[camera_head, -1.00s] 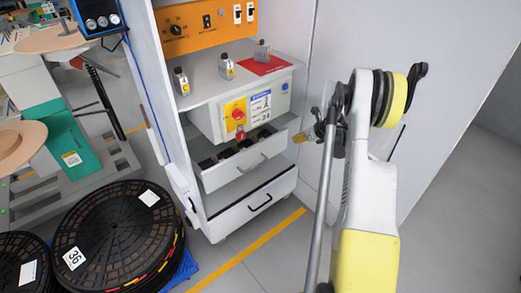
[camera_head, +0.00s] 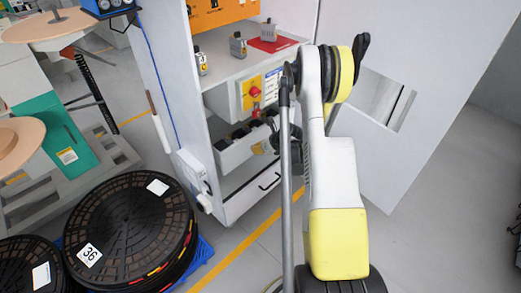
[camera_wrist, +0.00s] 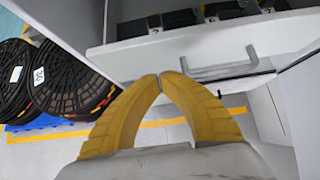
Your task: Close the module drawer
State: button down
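The module drawer (camera_head: 236,156) is a light grey drawer in the cabinet, pulled out, with dark modules (camera_head: 240,132) inside. In the wrist view its front panel (camera_wrist: 150,54) and metal bar handle (camera_wrist: 222,68) fill the upper part, with black modules behind the front. My gripper's yellow fingers (camera_wrist: 160,78) meet at the tips, with nothing between them. The tips appear close before the drawer front, left of the handle; I cannot tell whether they touch. In the head view my arm hides the fingers and the drawer's right end.
A lower drawer (camera_head: 250,192) with a black handle sits below. A grey box with a red knob (camera_head: 255,91) is above. The cabinet door (camera_head: 425,75) stands open at right. Floor in front of the cabinet is clear.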

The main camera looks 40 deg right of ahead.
aim_at(243, 145)
jog(key=w, duration=0.1)
jog(key=w+f+b, duration=0.1)
jog(key=w, duration=0.2)
jog(key=shift+a+f, duration=0.15)
jog(key=shift+f, duration=0.25)
jog(key=shift+w+a+r+b, duration=0.1)
jog(key=shift+w+r+b, duration=0.1)
jog(key=shift+w+b, duration=0.4)
jog(key=shift+w, duration=0.15)
jog(key=w, duration=0.5)
jog(key=shift+a, duration=0.2)
jog(key=shift+s, duration=0.15)
jog(key=shift+s+d, duration=0.1)
